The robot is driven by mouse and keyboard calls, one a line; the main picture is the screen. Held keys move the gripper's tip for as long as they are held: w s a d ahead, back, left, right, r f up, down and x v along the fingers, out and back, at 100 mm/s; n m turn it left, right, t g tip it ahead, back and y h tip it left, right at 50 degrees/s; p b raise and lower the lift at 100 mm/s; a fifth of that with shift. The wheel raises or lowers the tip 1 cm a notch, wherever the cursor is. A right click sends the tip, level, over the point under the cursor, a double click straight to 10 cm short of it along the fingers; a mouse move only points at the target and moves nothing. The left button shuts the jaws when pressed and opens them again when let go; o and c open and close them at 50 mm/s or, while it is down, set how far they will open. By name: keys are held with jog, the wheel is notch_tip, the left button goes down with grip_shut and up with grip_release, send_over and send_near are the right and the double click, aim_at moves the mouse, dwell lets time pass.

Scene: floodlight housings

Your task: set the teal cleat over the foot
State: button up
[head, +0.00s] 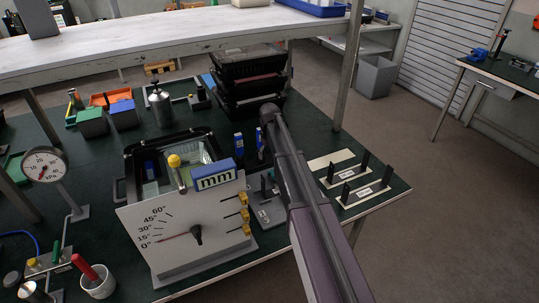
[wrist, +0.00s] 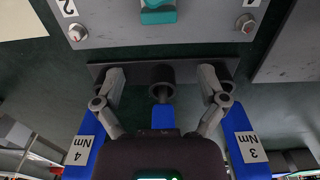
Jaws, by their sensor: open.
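In the wrist view, a teal piece (wrist: 158,12), which looks like the cleat, sits at the top edge on a grey plate (wrist: 200,28). Only part of it shows, and I cannot tell which part of the plate is the foot. My gripper (wrist: 161,73) is open. Its two fingers stand either side of a dark ring and a blue handle (wrist: 163,116) in a dark rack (wrist: 140,72). No hold on the handle shows. The teal piece lies beyond the fingertips, apart from them.
Blue handles marked 4 Nm (wrist: 85,150) and 3 Nm (wrist: 245,148) flank the fingers. In the head view, a white dial board (head: 180,225) stands left of my arm, stacked black crates (head: 245,80) behind, and black uprights (head: 365,185) right. A shelf (head: 170,45) crosses overhead.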

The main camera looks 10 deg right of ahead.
jog(key=shift+r+p, duration=3.4)
jog(key=shift+r, duration=0.25)
jog(key=s+f+m+b, duration=0.1)
jog(key=s+b, duration=0.1)
jog(key=s, duration=1.2)
jog(key=s+f+m+b, duration=0.1)
jog(key=s+f+m, duration=0.1)
jog(key=s, duration=1.3)
jog(key=shift+s+d+f+b, duration=0.15)
jog(key=shift+d+f+b, duration=0.2)
jog(key=shift+d, duration=0.1)
